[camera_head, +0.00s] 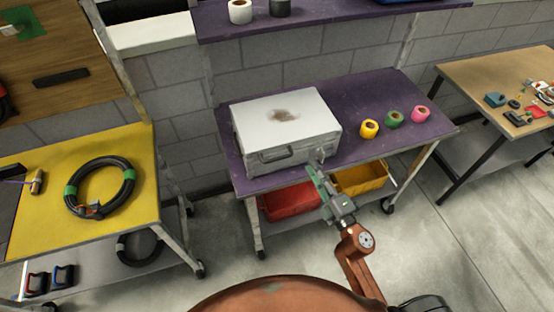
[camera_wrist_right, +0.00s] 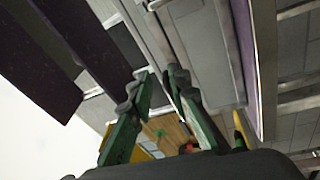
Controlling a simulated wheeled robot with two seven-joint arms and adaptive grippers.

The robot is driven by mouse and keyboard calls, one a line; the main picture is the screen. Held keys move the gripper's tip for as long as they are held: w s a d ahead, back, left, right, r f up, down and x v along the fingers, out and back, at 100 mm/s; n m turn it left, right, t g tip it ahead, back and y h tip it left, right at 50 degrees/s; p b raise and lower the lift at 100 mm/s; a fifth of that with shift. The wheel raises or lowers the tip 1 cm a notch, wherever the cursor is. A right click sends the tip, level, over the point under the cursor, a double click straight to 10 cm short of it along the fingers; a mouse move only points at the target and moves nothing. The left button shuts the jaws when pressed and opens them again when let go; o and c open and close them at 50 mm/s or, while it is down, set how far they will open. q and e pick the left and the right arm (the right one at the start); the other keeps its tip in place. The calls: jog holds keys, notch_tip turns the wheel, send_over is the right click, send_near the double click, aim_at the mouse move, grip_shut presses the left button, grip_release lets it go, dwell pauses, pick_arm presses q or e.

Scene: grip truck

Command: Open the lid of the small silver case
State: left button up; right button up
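The small silver case (camera_head: 288,115) sits on the purple table (camera_head: 355,95) in the head view. Its flat, pale lid has a brown smudge and is down. A handle (camera_head: 270,155) shows on its front face. My right gripper (camera_head: 316,160) is at the front right corner of the case, close to its front edge; I cannot tell whether it touches. In the right wrist view the two green fingers (camera_wrist_right: 160,84) are apart, with a narrow gap and nothing clearly held between them. My left gripper is not in view.
Yellow (camera_head: 369,128), green (camera_head: 394,118) and pink (camera_head: 420,113) tape rolls stand right of the case. Red (camera_head: 290,203) and yellow (camera_head: 362,178) bins sit below the tabletop. A purple shelf (camera_head: 300,18) hangs above. A yellow table (camera_head: 120,155) with a coiled hose stands left.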

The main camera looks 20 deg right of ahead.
aim_at(278, 159)
jog(key=w+a+n+y, duration=0.1)
jog(key=w+a+n, duration=0.1)
jog(key=a, duration=0.1)
jog(key=w+a+r+n+y+p, duration=0.1)
jog(key=w+a+n+y, duration=0.1)
jog(key=a, duration=0.1)
jog(key=w+a+r+n+g+y, duration=0.1)
jog(key=w+a+y, duration=0.1)
jog(key=a, duration=0.2)
jog(key=shift+w+n, duration=0.15)
jog(key=shift+n, duration=0.25)
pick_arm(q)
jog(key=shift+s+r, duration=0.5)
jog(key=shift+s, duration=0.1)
pick_arm(e)
jog(key=shift+c, duration=0.4)
grip_shut()
